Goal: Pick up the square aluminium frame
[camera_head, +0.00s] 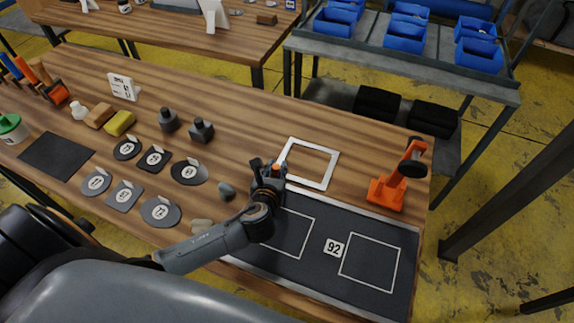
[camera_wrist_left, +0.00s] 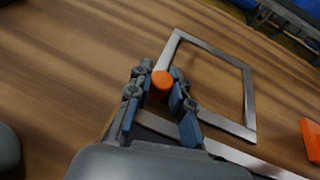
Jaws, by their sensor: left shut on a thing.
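The square aluminium frame (camera_head: 330,168) is a thin, pale open square on the wooden table, behind the dark mat. It also shows in the left wrist view (camera_wrist_left: 250,95). A small round orange knob (camera_wrist_left: 161,82) sits at its left bar, between the fingers. My left gripper (camera_head: 272,172) is at the frame's left side, shut on this orange knob. It also shows in the left wrist view (camera_wrist_left: 160,92). The fingers hide part of the left bar. I cannot tell whether the frame is clear of the tabletop. My right gripper is not in view.
A dark mat (camera_head: 390,235) with white outlined squares and a "92" label lies in front. An orange stand (camera_head: 386,192) is to the right of the frame. Dark labelled discs (camera_head: 188,172) and grey weights (camera_head: 201,130) are on the left. Bare wood lies behind the frame.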

